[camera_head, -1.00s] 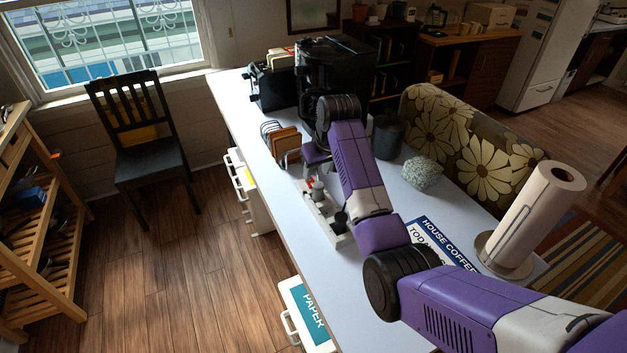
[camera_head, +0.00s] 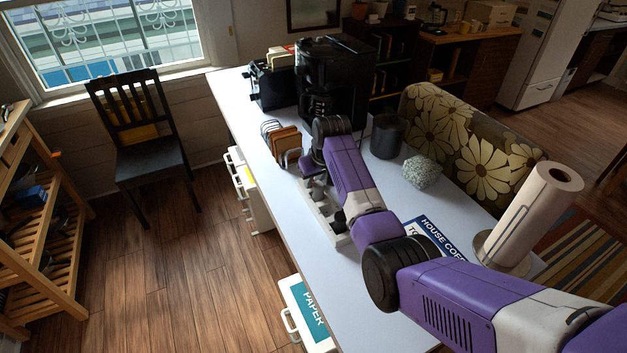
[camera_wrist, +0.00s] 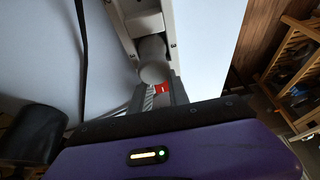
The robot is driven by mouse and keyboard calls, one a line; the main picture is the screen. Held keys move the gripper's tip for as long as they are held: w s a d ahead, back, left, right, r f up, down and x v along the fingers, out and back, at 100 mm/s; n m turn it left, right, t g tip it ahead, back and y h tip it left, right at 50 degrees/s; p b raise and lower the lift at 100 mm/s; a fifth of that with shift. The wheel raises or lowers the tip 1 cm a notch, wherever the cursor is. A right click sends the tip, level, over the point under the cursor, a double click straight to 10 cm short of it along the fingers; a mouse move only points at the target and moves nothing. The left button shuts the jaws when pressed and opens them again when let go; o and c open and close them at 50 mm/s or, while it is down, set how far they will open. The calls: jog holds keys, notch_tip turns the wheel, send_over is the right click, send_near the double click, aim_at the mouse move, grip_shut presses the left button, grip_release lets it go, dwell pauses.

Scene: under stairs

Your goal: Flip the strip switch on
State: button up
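The power strip (camera_head: 333,222) is a long white bar lying on the white table, with plugs in it. Its upper part is hidden behind my gripper in the head view. In the wrist view the strip (camera_wrist: 143,18) runs in from the top, with a round grey plug (camera_wrist: 152,72) on it. The red switch (camera_wrist: 162,89) shows just below that plug, between my fingertips. My gripper (camera_wrist: 158,92) is slightly open, its two grey fingers apart on either side of the red. In the head view my gripper (camera_head: 313,186) is low over the strip's far end. Contact is unclear.
A toast rack (camera_head: 284,140) with brown slices stands just beyond the strip. A black coffee machine (camera_head: 335,80), a dark pot (camera_head: 387,136), a speckled stone (camera_head: 422,171) and a paper towel roll (camera_head: 530,218) stand on the table. A dark cable (camera_wrist: 83,50) lies beside the strip.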

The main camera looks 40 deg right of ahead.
grip_shut()
jog(key=shift+w, duration=0.1)
jog(key=g+b, duration=0.1)
jog(key=b, duration=0.2)
jog(key=shift+w+d+f+g+y, duration=0.1)
jog(key=shift+w+g+y, duration=0.2)
jog(key=shift+g, duration=0.1)
jog(key=g+b, duration=0.1)
jog(key=b, duration=0.3)
jog(key=shift+w, duration=0.2)
jog(key=shift+g+b, duration=0.3)
jog(key=shift+b, duration=0.45)
jog(key=shift+y+b, duration=0.3)
jog(key=shift+b, duration=0.5)
jog(key=shift+s+r+g, duration=0.1)
jog(key=shift+r+g, duration=0.2)
